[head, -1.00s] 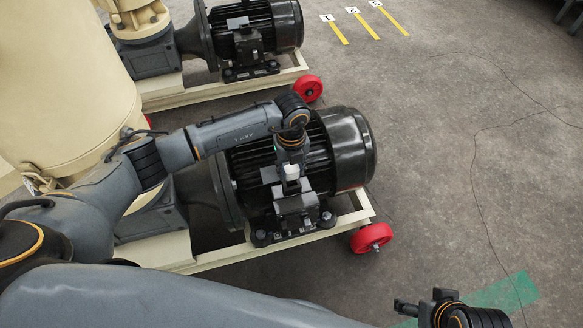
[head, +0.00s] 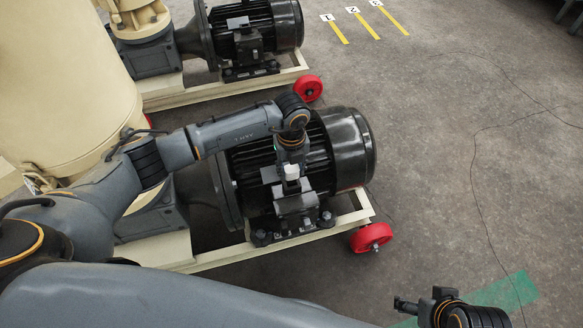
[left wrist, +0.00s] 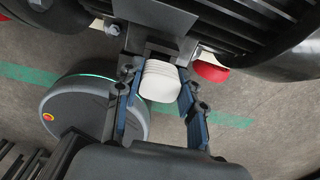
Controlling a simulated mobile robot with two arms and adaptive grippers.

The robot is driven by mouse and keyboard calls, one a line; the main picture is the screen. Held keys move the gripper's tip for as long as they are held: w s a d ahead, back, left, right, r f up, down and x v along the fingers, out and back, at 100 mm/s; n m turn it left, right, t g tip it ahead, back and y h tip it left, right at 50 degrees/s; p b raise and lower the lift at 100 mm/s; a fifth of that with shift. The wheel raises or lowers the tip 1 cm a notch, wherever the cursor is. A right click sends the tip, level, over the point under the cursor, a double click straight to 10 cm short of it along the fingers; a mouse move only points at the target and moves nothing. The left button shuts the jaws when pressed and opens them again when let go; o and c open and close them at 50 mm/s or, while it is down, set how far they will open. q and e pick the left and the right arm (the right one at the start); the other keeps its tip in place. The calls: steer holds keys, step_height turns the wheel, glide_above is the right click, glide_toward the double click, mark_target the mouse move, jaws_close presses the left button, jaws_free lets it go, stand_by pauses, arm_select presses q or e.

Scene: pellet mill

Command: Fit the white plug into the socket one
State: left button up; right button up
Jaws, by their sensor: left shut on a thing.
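The white plug (head: 291,172) is a small ribbed white block, seen in the left wrist view (left wrist: 160,82) between blue finger pads. My left gripper (head: 291,168) is shut on it, above the near black motor. The plug's far end points at the grey box (head: 297,203) on that motor's side; the box also shows in the left wrist view (left wrist: 158,20). The socket opening is hidden, so I cannot tell whether the plug is in it or only close to it. No label naming socket one is readable. My right gripper (head: 405,306) is low at the right, its jaw gap unclear.
The near motor (head: 345,150) sits on a cream frame with a red wheel (head: 371,238). A second motor (head: 275,25) stands behind. Yellow floor stripes with numbered tags (head: 363,22) lie at the top. A thin cable crosses the mostly clear floor at right.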

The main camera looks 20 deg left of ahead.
arm_select(q)
steer(key=shift+f, duration=0.1)
steer(key=shift+f+b, duration=0.6)
steer(key=shift+f, duration=0.7)
stand_by(1.4)
steer(key=shift+f, duration=0.45)
stand_by(1.0)
stand_by(0.5)
steer(key=o, duration=1.7)
steer(key=shift+c, duration=0.2)
